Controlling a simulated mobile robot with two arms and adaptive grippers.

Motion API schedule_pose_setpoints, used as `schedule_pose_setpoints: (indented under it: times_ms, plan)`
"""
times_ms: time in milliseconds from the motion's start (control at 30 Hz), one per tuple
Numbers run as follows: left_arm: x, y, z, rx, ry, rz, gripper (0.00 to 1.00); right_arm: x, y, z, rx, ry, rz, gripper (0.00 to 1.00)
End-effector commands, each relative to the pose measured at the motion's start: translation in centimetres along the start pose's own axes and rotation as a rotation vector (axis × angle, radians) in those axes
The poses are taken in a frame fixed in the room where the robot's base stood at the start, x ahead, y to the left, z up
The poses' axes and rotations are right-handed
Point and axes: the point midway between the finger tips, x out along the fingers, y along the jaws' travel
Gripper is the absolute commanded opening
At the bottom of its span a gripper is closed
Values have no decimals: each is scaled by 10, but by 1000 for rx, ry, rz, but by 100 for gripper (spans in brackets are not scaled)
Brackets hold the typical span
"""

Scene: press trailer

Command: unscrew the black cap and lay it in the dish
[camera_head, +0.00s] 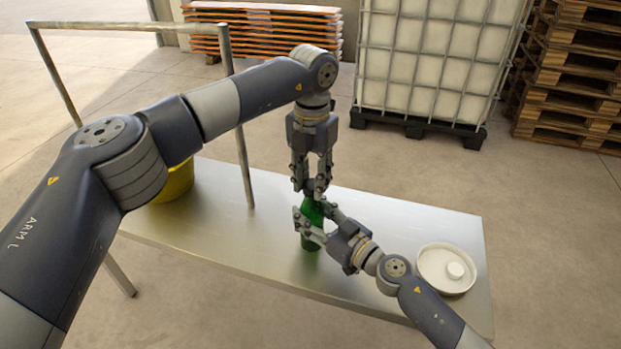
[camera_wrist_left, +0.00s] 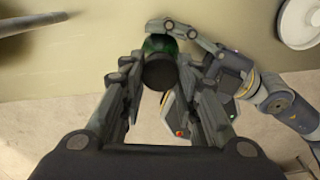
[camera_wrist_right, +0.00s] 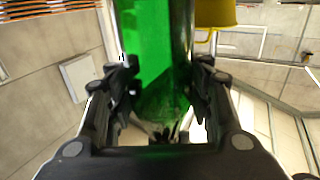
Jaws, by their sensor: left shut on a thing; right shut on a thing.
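A green bottle (camera_head: 311,238) stands upright on the metal table. My right gripper (camera_head: 311,213) is shut around its upper body; the green glass fills the space between the fingers in the right wrist view (camera_wrist_right: 158,60). The black cap (camera_wrist_left: 160,73) is at the bottle's top, between the fingers of my left gripper (camera_head: 311,184), which points straight down and is shut on it. I cannot tell how far the cap is turned. The round white dish (camera_head: 424,274) is on the table's right end; it also shows in the left wrist view (camera_wrist_left: 284,22).
A yellow bucket (camera_head: 174,186) stands at the table's left, partly behind my left arm. A metal rail frame (camera_head: 241,165) rises at the left back. The table (camera_head: 400,213) is bare between bottle and dish.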

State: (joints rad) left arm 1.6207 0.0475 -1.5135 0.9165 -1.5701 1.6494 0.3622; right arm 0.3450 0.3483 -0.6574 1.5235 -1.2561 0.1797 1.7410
Motion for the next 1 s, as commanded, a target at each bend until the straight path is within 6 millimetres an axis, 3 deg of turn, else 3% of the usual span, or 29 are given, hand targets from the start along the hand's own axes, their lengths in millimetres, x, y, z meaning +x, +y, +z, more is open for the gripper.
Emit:
schedule_pose_setpoints:
  times_ms: [33,800,1000]
  plan:
    - [1,-1,-2,-82,10,0,1,-1,7,1,1,-2,15,0]
    - [0,0,4,-1507,5,1,1,0,4,0,-2,-1,8,0]
    - [-1,1,5,-1755,1,1,1,0,2,0,-3,0,5,0]
